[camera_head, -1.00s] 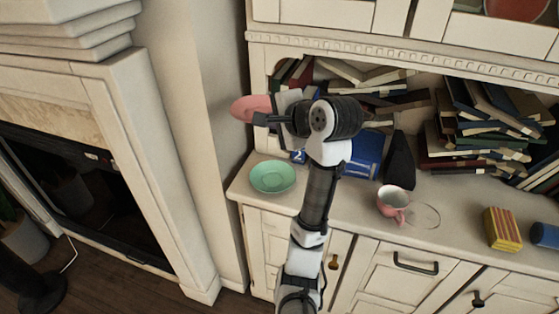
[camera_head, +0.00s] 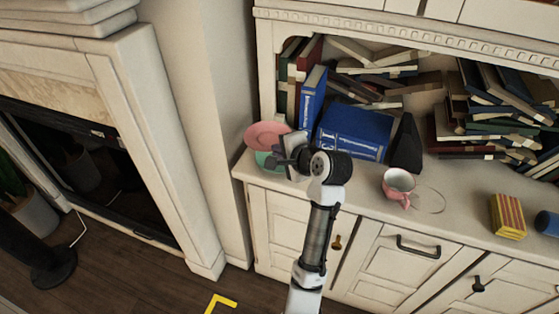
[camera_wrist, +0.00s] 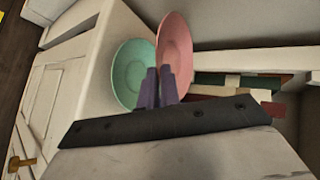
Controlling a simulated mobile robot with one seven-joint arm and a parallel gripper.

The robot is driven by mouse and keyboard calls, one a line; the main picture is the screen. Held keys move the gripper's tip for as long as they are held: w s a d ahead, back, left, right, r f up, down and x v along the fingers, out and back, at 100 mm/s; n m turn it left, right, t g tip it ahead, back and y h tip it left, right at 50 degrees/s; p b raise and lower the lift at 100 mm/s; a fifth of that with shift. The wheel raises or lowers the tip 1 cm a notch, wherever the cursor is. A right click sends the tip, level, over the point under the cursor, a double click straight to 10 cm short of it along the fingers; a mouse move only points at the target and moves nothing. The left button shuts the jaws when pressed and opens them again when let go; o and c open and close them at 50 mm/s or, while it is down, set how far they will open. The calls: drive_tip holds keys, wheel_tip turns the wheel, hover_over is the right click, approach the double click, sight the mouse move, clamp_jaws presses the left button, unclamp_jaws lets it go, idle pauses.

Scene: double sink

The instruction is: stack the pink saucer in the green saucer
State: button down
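The pink saucer (camera_head: 264,133) is held by its rim, tilted, in my gripper (camera_head: 284,155). It hangs over the back part of the green saucer (camera_head: 264,160), which sits at the left end of the cabinet top and is partly hidden by the pink saucer and my gripper. In the wrist view the pink saucer (camera_wrist: 176,48) stands steeply beside the green saucer (camera_wrist: 132,68). The fingers of my gripper (camera_wrist: 157,84) are close together at the pink rim. I cannot tell whether the two saucers touch.
Blue books (camera_head: 355,132) stand on the cabinet top (camera_head: 340,175) just right of my gripper, with a black object (camera_head: 406,148) beside them. A pink cup (camera_head: 398,187) and a yellow striped box (camera_head: 508,216) are farther right. A wall column (camera_head: 215,150) rises at the left.

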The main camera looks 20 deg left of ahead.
sight(280, 172)
drive_tip(key=shift+f, duration=1.9)
drive_tip(key=shift+f, duration=0.15)
drive_tip(key=c, duration=2.1)
unclamp_jaws()
drive_tip(key=shift+f, duration=0.1)
drive_tip(key=o, duration=0.5)
drive_tip(key=shift+r, duration=0.3)
drive_tip(key=v, duration=1.2)
drive_tip(key=shift+b, duration=0.35)
